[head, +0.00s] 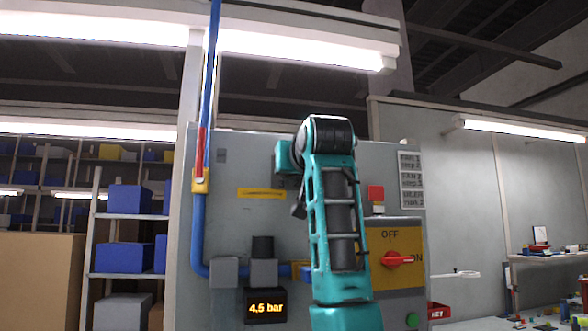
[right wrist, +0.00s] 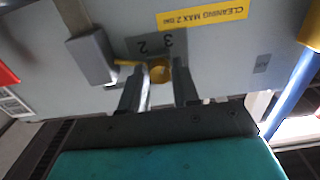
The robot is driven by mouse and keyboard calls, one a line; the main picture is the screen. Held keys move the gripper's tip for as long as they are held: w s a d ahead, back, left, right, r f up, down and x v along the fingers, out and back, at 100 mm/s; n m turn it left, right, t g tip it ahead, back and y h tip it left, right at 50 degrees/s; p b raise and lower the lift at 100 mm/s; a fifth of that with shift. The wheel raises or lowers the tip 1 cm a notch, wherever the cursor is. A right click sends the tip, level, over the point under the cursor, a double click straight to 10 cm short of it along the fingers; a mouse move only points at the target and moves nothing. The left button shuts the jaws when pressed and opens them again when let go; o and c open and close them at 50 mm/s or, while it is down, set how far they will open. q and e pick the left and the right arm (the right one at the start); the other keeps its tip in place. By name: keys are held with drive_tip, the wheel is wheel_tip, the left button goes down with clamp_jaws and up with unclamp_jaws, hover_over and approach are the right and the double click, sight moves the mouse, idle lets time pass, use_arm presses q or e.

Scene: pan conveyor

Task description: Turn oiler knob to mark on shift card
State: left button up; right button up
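The yellow oiler knob (right wrist: 159,72) shows in the right wrist view, on the grey panel in front of a dark plate marked 2 and 3. The two fingers of my right gripper (right wrist: 160,82) stand on either side of it. I cannot tell whether they press on it. A yellow piece sticks out left of the knob, partly behind a finger. In the head view my teal right arm reaches up to the panel; the knob is not clear there. The shift card (head: 411,180) hangs right of the arm with small, hardly legible lines. My left gripper is out of view.
A grey box (right wrist: 91,57) sticks out beside the knob, near the yellow cleaning label (right wrist: 202,17). The panel also carries a red rotary switch (head: 398,259), a red button (head: 376,193), a 4.5 bar display (head: 266,307) and a blue pipe (head: 198,235).

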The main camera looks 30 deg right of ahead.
clamp_jaws()
drive_tip(key=shift+d+r+n, duration=0.1)
drive_tip(key=shift+n, duration=6.9)
drive_tip(key=shift+o, duration=2.3)
unclamp_jaws()
